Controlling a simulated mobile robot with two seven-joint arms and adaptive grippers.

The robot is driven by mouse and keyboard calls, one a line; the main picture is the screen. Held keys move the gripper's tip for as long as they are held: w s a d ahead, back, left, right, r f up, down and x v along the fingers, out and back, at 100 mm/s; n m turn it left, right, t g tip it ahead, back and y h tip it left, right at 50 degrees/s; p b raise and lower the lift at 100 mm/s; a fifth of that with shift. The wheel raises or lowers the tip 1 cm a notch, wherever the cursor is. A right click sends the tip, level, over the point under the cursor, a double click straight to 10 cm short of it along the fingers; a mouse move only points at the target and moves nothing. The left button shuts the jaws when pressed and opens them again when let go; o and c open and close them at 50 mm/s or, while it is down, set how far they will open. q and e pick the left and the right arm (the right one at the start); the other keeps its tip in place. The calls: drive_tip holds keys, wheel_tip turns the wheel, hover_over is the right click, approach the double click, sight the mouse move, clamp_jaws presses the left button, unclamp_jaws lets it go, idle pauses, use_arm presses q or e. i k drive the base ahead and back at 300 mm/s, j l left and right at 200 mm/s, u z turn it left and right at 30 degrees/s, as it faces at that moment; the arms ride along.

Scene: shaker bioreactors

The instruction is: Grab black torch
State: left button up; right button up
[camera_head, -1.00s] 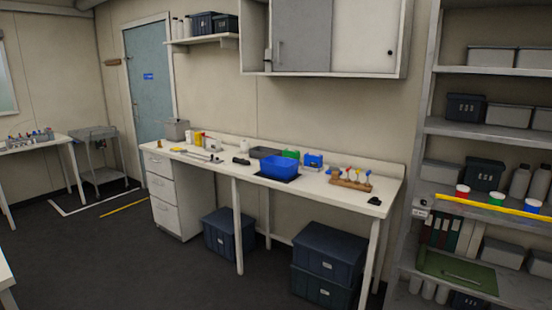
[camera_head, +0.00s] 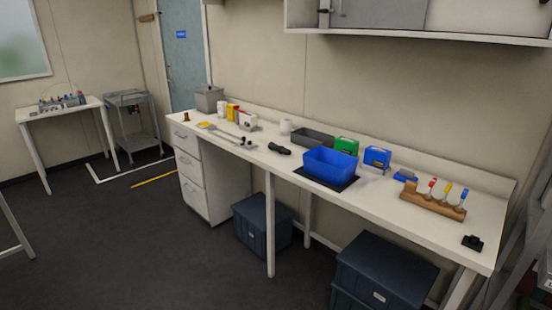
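A small black torch (camera_head: 279,149) lies on its side on the white bench (camera_head: 376,200), left of the blue bin. Neither of my grippers shows in the head view, so their state is hidden.
The blue bin (camera_head: 331,164) stands on a black mat, with a grey tray (camera_head: 313,138), a green box (camera_head: 346,146) and a blue box (camera_head: 377,157) behind it. A wooden rack (camera_head: 432,202) stands at the right. Dark crates (camera_head: 262,222) sit under the bench. Floor in front is clear.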

sight(271, 146)
drive_tip(key=i+l, duration=0.1)
drive_tip(key=i, duration=0.3)
drive_tip(key=i+j+z, duration=0.2)
drive_tip(key=i, duration=0.25)
drive_tip(key=i+j+z, duration=0.2)
drive_tip(key=i, duration=0.25)
